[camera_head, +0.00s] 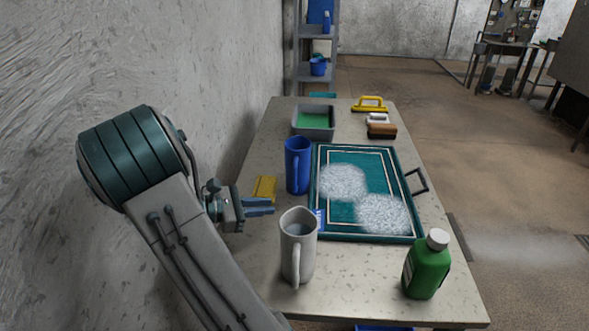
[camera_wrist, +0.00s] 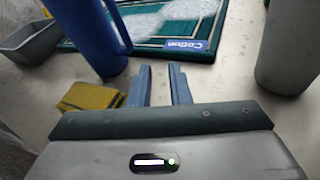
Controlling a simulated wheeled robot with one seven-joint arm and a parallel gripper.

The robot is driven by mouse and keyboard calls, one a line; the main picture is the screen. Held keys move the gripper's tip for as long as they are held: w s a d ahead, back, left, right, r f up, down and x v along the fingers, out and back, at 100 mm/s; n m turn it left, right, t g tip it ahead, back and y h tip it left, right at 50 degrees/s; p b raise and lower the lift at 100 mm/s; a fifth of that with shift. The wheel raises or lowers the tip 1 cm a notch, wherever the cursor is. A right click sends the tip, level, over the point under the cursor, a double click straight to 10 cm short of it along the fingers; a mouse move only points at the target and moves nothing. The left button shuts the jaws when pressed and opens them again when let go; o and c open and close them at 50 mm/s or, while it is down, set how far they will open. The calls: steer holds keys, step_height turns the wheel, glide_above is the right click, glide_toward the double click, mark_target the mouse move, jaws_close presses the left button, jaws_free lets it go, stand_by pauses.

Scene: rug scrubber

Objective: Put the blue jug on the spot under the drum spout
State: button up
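The blue jug (camera_head: 298,165) stands upright on the table, beside the left edge of the teal rug. In the wrist view the blue jug (camera_wrist: 85,35) is ahead and to the left, its handle towards the right. My gripper (camera_head: 262,206) is over the left side of the table, nearer the camera than the blue jug and apart from it. In the wrist view its two fingers (camera_wrist: 160,82) are parted with nothing between them. I cannot make out a drum spout or the spot under it in either view.
A grey jug (camera_head: 298,245) stands close to my gripper's right. A yellow cloth (camera_head: 264,188) lies just behind the fingers. The foamy teal rug (camera_head: 365,235) fills the table's middle. A green bottle (camera_head: 428,268) stands front right, a grey tray (camera_head: 331,135) at the back.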

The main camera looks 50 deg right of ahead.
steer(key=w+h, duration=0.1)
steer(key=w+d+n+h, duration=0.2)
steer(key=shift+r, duration=0.25)
steer(key=shift+w+d+n, duration=0.1)
steer(key=shift+d+n, duration=0.15)
steer(key=shift+n, duration=0.05)
steer(key=x, duration=0.6)
steer(key=shift+d+p, duration=0.3)
steer(key=shift+p, duration=0.05)
steer(key=x, duration=0.5)
steer(key=shift+r+p, duration=0.3)
jaws_close()
